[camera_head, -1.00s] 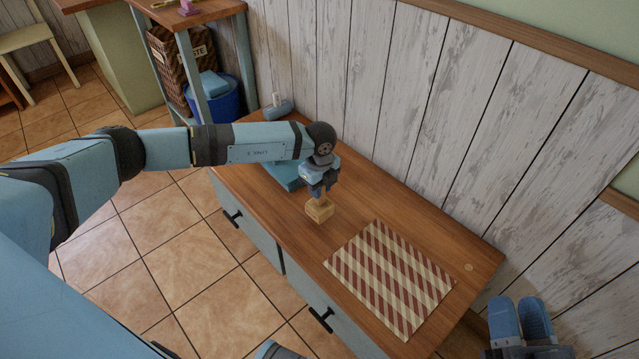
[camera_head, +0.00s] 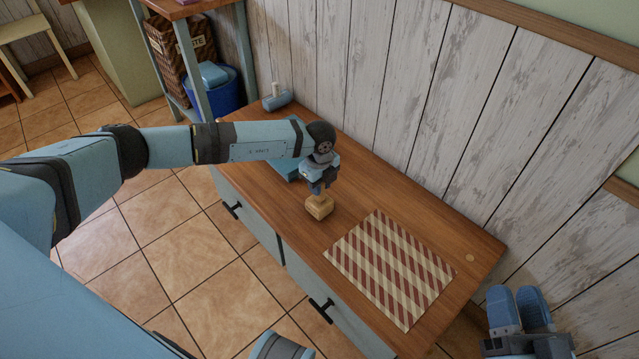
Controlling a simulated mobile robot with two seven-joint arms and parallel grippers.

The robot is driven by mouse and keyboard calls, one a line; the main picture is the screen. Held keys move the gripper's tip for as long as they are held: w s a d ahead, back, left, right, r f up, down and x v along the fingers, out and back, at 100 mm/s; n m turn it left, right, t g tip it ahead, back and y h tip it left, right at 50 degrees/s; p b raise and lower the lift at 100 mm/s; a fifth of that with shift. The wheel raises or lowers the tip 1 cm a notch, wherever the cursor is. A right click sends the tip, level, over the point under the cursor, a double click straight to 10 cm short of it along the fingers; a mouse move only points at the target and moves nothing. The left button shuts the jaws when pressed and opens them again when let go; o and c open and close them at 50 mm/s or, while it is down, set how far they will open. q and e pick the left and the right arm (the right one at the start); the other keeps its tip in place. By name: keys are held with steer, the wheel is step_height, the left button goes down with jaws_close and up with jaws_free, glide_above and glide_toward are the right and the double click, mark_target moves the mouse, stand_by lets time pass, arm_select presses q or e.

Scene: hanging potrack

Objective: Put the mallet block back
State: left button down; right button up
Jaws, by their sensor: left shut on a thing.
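The wooden mallet block (camera_head: 319,207) is light brown and sits at or just above the wooden counter top, left of the striped mat. My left gripper (camera_head: 318,191) is directly above it, pointing down, and is shut on it. The fingertips partly hide the top of the block. I cannot tell if the block's underside touches the counter. My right gripper (camera_head: 523,308) is at the lower right, beyond the counter's right end. Its two blue fingers stand apart with a narrow gap and nothing between them.
A red and cream striped mat (camera_head: 390,268) lies on the wooden counter (camera_head: 440,218). A blue thing (camera_head: 287,169) lies behind my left forearm, partly hidden. A blue cylinder (camera_head: 277,101) lies at the counter's far left end. The plank wall (camera_head: 440,110) runs along the back.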

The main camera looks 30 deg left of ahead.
arm_select(q)
steer(key=shift+f, duration=0.25)
steer(key=c, duration=0.8)
jaws_free()
steer(key=shift+c, duration=0.2)
